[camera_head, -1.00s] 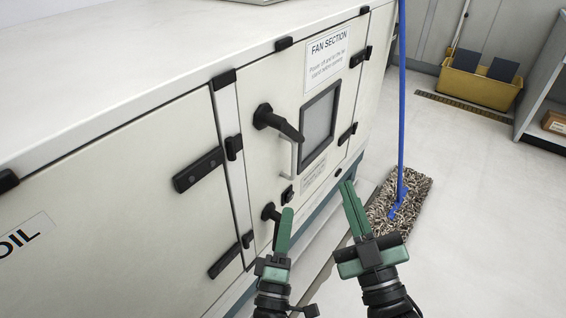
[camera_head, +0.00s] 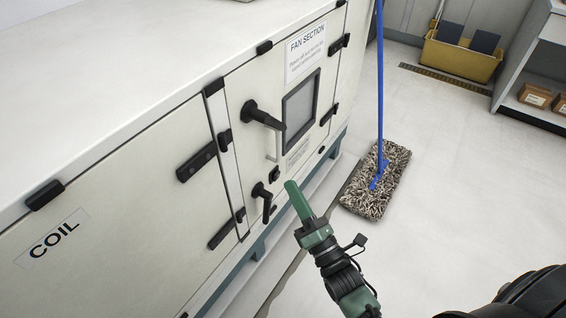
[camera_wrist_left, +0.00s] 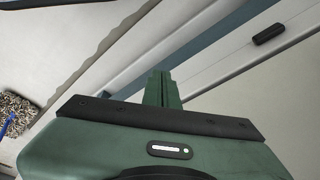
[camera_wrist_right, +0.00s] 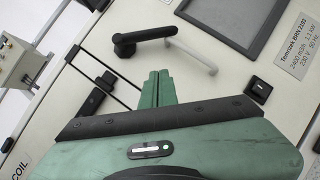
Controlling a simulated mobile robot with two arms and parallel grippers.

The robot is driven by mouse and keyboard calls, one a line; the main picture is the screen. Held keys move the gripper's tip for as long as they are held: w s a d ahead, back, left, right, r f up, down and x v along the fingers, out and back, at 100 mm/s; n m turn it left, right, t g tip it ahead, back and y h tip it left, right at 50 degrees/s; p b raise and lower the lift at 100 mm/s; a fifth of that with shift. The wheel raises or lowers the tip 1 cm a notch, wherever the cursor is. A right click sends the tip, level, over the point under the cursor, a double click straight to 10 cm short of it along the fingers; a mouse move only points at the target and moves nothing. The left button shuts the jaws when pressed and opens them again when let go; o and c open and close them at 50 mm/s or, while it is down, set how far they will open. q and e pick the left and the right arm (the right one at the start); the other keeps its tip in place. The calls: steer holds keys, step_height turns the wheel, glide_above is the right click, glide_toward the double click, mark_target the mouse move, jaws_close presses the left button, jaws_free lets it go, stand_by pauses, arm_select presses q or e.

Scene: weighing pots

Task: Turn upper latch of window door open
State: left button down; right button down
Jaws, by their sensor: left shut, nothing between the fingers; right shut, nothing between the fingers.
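The upper latch (camera_head: 262,116) is a black lever handle on the fan section door (camera_head: 256,85), left of its window (camera_head: 299,108). Its lever points right and slightly down. In the right wrist view the upper latch (camera_wrist_right: 145,38) is ahead of my right gripper (camera_wrist_right: 159,76). My right gripper (camera_head: 291,186) is shut and empty, lower than the upper latch and apart from it. A lower latch (camera_head: 262,195) points down, just left of the right gripper. My left gripper (camera_wrist_left: 161,78) shows only in the left wrist view, shut and empty.
A blue-handled mop (camera_head: 376,181) stands on the floor right of the cabinet. A yellow bucket (camera_head: 462,55) is at the back, and a shelf (camera_head: 536,62) with boxes at the right. The floor in front is mostly clear. A pale pull handle (camera_head: 271,143) is below the upper latch.

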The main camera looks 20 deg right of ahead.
arm_select(q)
steer(key=shift+d, duration=0.1)
arm_select(e)
steer(key=d+r+x, duration=0.1)
steer(key=d+x, duration=0.1)
steer(key=x, duration=1)
steer(key=shift+d+r, duration=0.2)
steer(key=shift+r, duration=0.05)
